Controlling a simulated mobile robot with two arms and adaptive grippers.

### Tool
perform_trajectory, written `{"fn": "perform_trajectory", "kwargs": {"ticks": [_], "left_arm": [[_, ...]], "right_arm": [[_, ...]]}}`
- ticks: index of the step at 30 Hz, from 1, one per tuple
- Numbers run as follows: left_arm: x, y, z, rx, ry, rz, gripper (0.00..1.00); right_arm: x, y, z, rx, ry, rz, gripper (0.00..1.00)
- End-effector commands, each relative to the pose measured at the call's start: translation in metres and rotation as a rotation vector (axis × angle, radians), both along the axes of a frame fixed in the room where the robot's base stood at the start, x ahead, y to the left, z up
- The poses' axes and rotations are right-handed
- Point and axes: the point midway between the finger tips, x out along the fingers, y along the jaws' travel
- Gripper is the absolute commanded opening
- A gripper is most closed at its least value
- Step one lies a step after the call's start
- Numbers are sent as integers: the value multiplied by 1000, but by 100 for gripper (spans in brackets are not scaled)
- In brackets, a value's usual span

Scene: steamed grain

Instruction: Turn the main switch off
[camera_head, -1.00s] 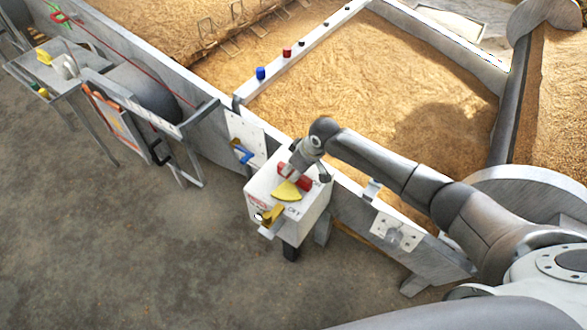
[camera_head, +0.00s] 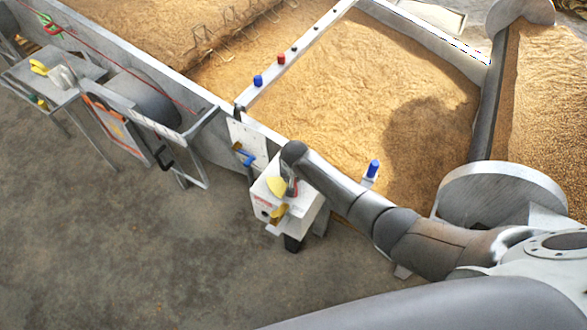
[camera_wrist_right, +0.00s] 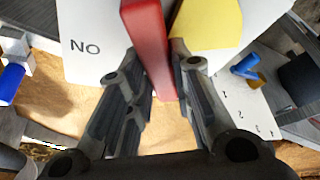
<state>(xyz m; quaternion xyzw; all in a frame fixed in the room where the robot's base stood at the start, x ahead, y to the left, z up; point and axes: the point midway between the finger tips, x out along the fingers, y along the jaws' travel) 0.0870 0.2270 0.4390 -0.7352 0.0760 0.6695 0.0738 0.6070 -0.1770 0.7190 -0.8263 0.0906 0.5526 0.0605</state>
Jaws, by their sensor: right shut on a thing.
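The main switch is a white box (camera_head: 300,209) on the near side of the bed's wall. A yellow sector (camera_head: 276,186) and a red lever (camera_head: 289,186) are on its top. In the wrist view the red lever (camera_wrist_right: 148,45) stands between the fingers of my right gripper (camera_wrist_right: 155,75), which is shut on it. My left gripper is not in view.
A brass-coloured part (camera_head: 279,211) sticks out of the box's front. A panel with a blue handle (camera_head: 244,155) is just left of it. A blue knob (camera_head: 373,168) stands beyond my right arm. Grain fills the beds behind the wall. The floor in front is clear.

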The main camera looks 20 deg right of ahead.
Motion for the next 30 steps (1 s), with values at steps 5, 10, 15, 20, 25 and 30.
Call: {"fn": "perform_trajectory", "kwargs": {"ticks": [5, 10, 15, 20, 25, 30], "left_arm": [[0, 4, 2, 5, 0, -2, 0], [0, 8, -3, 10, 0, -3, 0], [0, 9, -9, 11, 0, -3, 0], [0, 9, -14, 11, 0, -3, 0], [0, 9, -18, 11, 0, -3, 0], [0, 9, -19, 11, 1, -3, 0]], "right_arm": [[0, 5, -1, 3, 2, -168, 0], [1, 7, -2, 3, 2, -320, 0], [3, 7, -3, 0, 1, -447, 0], [4, 8, -3, 1, 2, -540, 0], [5, 8, -2, 0, 1, -602, 0], [5, 8, -1, 0, 1, -632, 0]]}}
